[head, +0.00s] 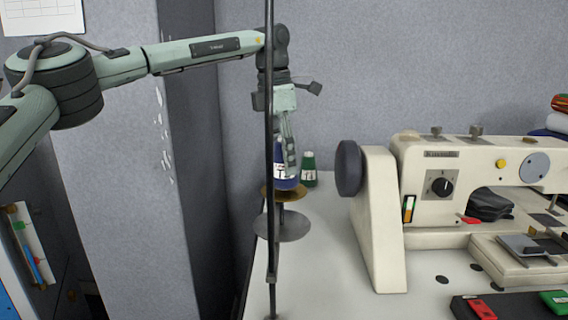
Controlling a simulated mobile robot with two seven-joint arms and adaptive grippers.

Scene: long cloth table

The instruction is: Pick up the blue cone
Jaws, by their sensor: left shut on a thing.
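The blue cone (287,182), with a white label, is on the upper brown disc (291,193) of a thread stand at the table's left end. My left gripper (287,160) comes down from above and is shut on the cone's top. The gripper hides the upper part of the cone. I cannot tell whether the cone's base still touches the disc. A green cone (308,171) with a white label stands just behind and to the right, apart from the gripper. My right gripper does not show.
The stand's thin black pole (270,120) rises right beside the left gripper. A lower grey disc (283,226) sits on the stand. A cream sewing machine (380,215) fills the right side. A dark tray (510,306) holds red and green items. A grey wall is behind.

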